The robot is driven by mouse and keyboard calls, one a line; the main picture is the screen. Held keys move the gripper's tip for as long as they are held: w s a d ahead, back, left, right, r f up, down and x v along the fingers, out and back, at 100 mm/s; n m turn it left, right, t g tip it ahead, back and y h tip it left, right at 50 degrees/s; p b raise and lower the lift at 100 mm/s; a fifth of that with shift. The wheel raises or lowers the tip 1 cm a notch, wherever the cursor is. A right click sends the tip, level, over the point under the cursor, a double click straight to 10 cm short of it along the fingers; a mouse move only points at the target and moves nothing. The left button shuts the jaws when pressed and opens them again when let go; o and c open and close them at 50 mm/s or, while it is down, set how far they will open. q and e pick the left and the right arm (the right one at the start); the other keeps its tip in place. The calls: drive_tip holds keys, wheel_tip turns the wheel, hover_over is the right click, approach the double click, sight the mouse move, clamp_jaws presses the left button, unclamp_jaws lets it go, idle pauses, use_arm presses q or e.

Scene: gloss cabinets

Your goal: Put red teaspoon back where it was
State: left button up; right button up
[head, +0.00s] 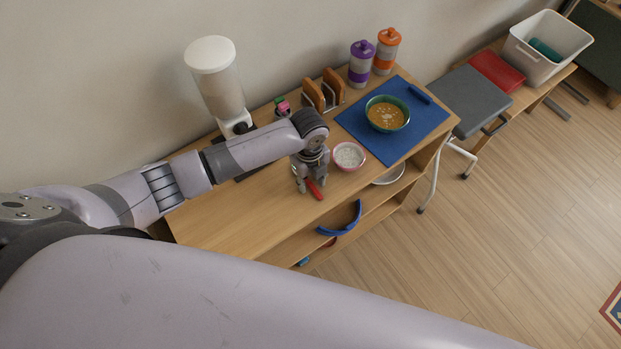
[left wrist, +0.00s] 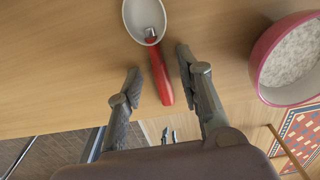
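The red teaspoon (head: 315,190) lies on the wooden tabletop near its front edge. In the left wrist view its red handle (left wrist: 160,75) points toward my gripper and its pale bowl end is at the top. My left gripper (head: 312,184) is over the spoon, pointing down. In the left wrist view its two fingers (left wrist: 156,78) stand apart on either side of the handle, with gaps showing. The spoon's bowl end is hidden behind the gripper in the head view.
A pink bowl of white grains (head: 348,156) stands close right of my left gripper. Behind are a blue mat (head: 424,118) with a green soup bowl (head: 386,114), a toast rack (head: 324,92), two bottles and a dispenser (head: 216,80). The front left tabletop is clear.

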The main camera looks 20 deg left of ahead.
sight(310, 183)
use_arm(q)
wheel_tip(310, 183, up, 12)
drive_tip(key=b, duration=0.1)
drive_tip(key=shift+a+r, duration=0.15)
idle(0.3)
drive_tip(key=shift+w, duration=0.1)
idle(0.3)
